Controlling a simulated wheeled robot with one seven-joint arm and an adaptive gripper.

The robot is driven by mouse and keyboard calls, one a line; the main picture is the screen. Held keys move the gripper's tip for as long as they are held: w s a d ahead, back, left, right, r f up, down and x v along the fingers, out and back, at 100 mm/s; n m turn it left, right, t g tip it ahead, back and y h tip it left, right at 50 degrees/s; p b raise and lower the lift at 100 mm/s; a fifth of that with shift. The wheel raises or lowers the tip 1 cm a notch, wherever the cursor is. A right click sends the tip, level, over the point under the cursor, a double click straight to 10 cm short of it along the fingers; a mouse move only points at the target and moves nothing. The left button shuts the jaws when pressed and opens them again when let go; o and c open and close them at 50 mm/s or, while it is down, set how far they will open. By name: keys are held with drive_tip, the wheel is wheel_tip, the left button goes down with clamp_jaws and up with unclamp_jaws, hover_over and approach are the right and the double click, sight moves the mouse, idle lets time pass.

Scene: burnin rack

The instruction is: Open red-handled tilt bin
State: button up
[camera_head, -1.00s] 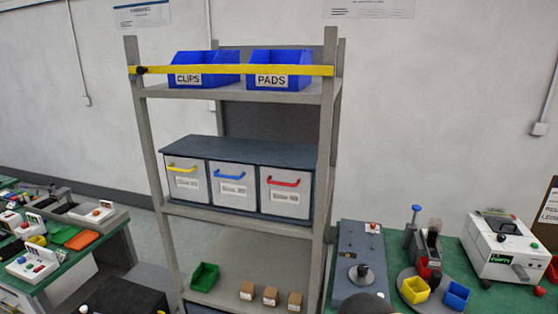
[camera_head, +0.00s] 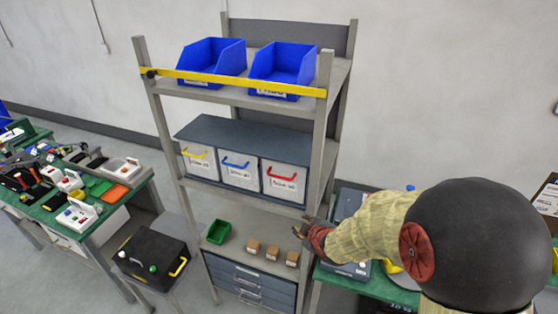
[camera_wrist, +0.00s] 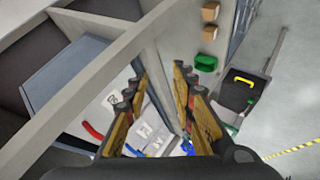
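The red-handled tilt bin (camera_head: 282,187) is the rightmost of three white-fronted bins on the rack's middle shelf. It looks closed, its front in line with its neighbours. Its red handle (camera_head: 281,177) also shows in the wrist view as a red bar (camera_wrist: 92,132), left of my fingers. My gripper (camera_head: 310,226) is at the rack's right front post, lower than the bin and to its right. In the wrist view my gripper (camera_wrist: 160,76) is open, with nothing between its fingers. It is apart from the handle.
The rack's right post (camera_head: 321,125) stands close to my gripper. A yellow bar (camera_head: 240,84) crosses the top shelf before two blue bins (camera_head: 283,66). A green bin (camera_head: 219,231) and small brown boxes (camera_head: 272,252) sit on the shelf below. A black case (camera_head: 152,253) stands lower left.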

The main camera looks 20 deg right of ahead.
drive_tip(key=w+a+r+n+t+y, duration=0.2)
drive_tip(key=w+r+n+t, duration=0.1)
drive_tip(key=w+r+n, duration=0.15)
drive_tip(key=n+t+y, duration=0.1)
drive_tip(key=n+t, duration=0.2)
approach(277, 176)
drive_tip(key=x, duration=0.3)
drive_tip(key=shift+p+x, duration=0.75)
drive_tip(key=shift+x, duration=2.95)
drive_tip(key=shift+f, duration=0.15)
drive_tip(key=shift+c, duration=0.5)
drive_tip(key=shift+d, duration=0.1)
clamp_jaws()
